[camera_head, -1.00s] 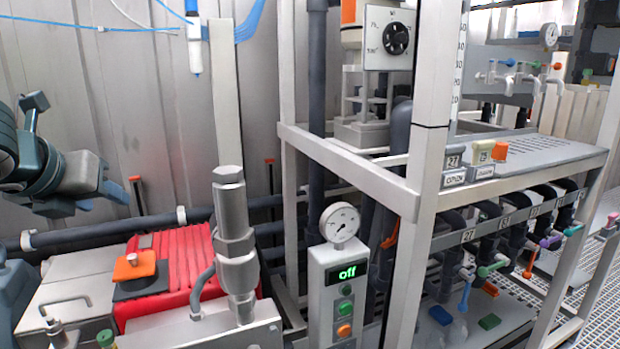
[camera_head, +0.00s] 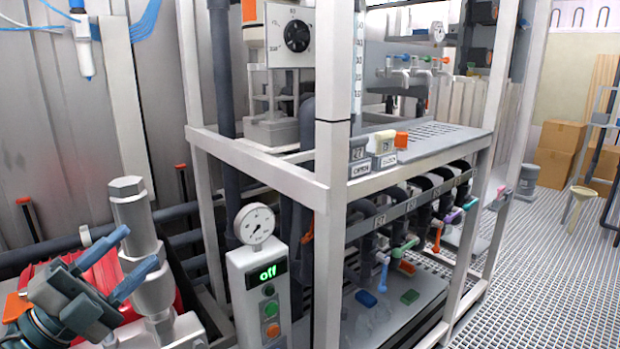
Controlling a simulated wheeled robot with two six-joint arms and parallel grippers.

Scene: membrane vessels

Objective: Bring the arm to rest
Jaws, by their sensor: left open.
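My left gripper (camera_head: 118,262) is at the lower left of the head view, with its two blue fingers spread apart and nothing between them. It shows in front of the red machine (camera_head: 47,283) and beside the upright metal cylinder (camera_head: 150,240); whether it touches either I cannot tell. My right gripper is not in view.
A control box (camera_head: 262,290) with a green "off" display and a pressure gauge (camera_head: 255,224) stands right of the cylinder. A metal frame rack (camera_head: 335,150) with several coloured valves fills the middle. Grated floor (camera_head: 555,260) is open at the right, with cardboard boxes (camera_head: 560,145) behind.

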